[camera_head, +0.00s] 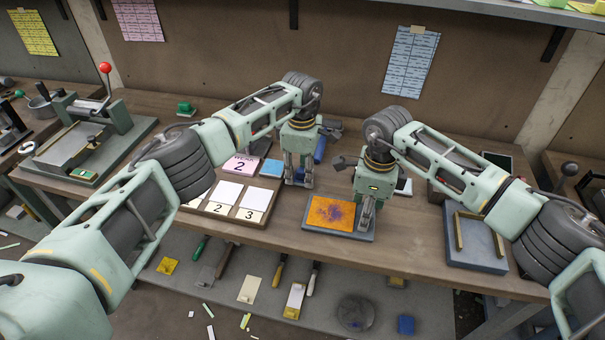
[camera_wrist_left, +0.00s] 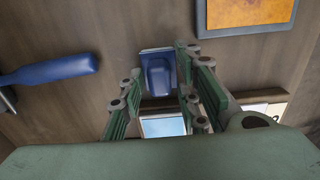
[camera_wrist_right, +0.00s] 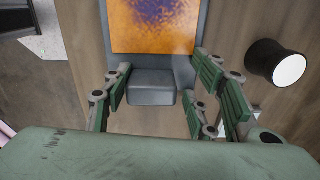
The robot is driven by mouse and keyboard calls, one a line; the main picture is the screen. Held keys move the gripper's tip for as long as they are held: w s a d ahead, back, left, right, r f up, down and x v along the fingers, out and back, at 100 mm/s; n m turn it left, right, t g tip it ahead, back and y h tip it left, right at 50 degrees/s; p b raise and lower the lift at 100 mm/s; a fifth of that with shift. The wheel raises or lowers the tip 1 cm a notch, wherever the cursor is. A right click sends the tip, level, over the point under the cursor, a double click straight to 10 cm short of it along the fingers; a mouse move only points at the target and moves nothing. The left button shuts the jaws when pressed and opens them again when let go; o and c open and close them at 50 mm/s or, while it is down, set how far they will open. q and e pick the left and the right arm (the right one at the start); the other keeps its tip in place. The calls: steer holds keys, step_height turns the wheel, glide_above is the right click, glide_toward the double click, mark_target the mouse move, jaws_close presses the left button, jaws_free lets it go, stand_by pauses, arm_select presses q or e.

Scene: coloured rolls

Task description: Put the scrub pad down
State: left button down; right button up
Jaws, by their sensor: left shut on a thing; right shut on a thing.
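The scrub pad seems to be the dark blue block with a raised grip (camera_wrist_left: 158,75) in the left wrist view. My left gripper (camera_head: 299,181) points down over the bench, its fingers shut on that grip. In the head view the fingers largely hide the pad. I cannot tell whether it touches the bench. My right gripper (camera_head: 366,216) is shut on the grey block (camera_wrist_right: 150,86) at the edge of a grey board. An orange plate with purple stains (camera_head: 331,213) lies on this board (camera_head: 312,229); the plate also shows in the right wrist view (camera_wrist_right: 153,27).
A tray of numbered white cards (camera_head: 227,191) lies left of my left gripper, with a pink card (camera_head: 241,164) and a light blue piece (camera_head: 272,168) behind. A blue handle (camera_head: 320,150) lies between the arms. A grey tray (camera_head: 470,254) stands at right.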

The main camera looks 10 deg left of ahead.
mark_target(302, 169)
arm_select(q)
step_height(302, 169, up, 10)
steer(key=shift+f, duration=0.1)
stand_by(0.4)
steer(key=shift+w+r, duration=0.1)
steer(key=shift+r, duration=0.2)
step_height(302, 169, down, 10)
steer(key=shift+w, duration=0.1)
stand_by(0.4)
steer(key=shift+f, duration=0.1)
steer(key=shift+f, duration=0.25)
steer(key=c, duration=1.3)
jaws_free()
